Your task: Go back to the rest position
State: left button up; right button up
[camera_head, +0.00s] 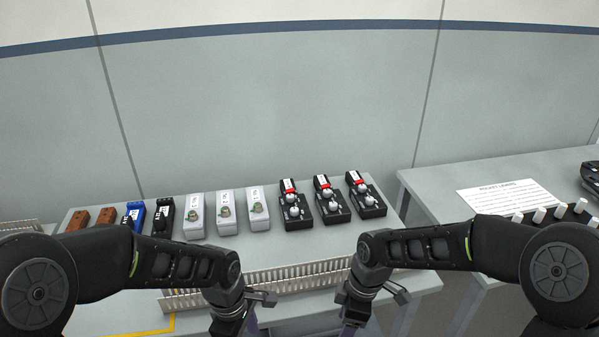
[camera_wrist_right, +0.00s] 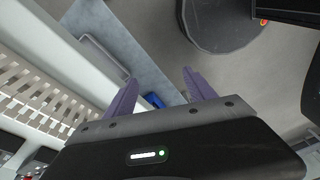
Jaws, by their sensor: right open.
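My right gripper (camera_wrist_right: 160,95) has its two purple fingers spread apart with nothing between them in the right wrist view. In the head view the right arm comes in from the right, and its gripper (camera_head: 352,325) points down at the table's front edge, cut by the bottom of the picture. My left arm comes in from the left. Its gripper (camera_head: 245,325) also points down near the front edge and is mostly cut off, so its fingers cannot be judged. A slotted wiring duct (camera_head: 297,277) lies along the front of the table, behind both grippers.
A row stands at the table's back: brown blocks (camera_head: 105,216), a blue one (camera_head: 134,216), a black one (camera_head: 164,217), grey modules (camera_head: 226,212) and black modules with red parts (camera_head: 331,203). A second table (camera_head: 440,190) with a paper sheet (camera_head: 509,197) stands right.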

pick_arm(q)
jog(key=s+d+f+m+h, duration=0.1)
jog(key=s+d+f+m, duration=0.1)
jog(key=s+f+m, duration=0.4)
jog(key=s+d+f+m+h, duration=0.2)
jog(key=s+f+m, duration=0.5)
jog(key=f, duration=0.7)
jog(key=shift+s+d+f+t, duration=0.2)
jog(key=shift+s+f+t, duration=0.2)
jog(key=shift+s, duration=0.45)
pick_arm(e)
jog(key=s+a+f+m+t+y, duration=0.1)
jog(key=s+a+f+m+y, duration=0.1)
jog(key=s+f+m, duration=1.5)
notch_tip(320, 180, down, 4)
jog(key=shift+s+a+r+m, duration=0.2)
jog(key=shift+s+a+m, duration=0.15)
jog(key=shift+s, duration=0.6)
pick_arm(q)
jog(key=shift+c, duration=0.4)
pick_arm(e)
jog(key=shift+c, duration=0.4)
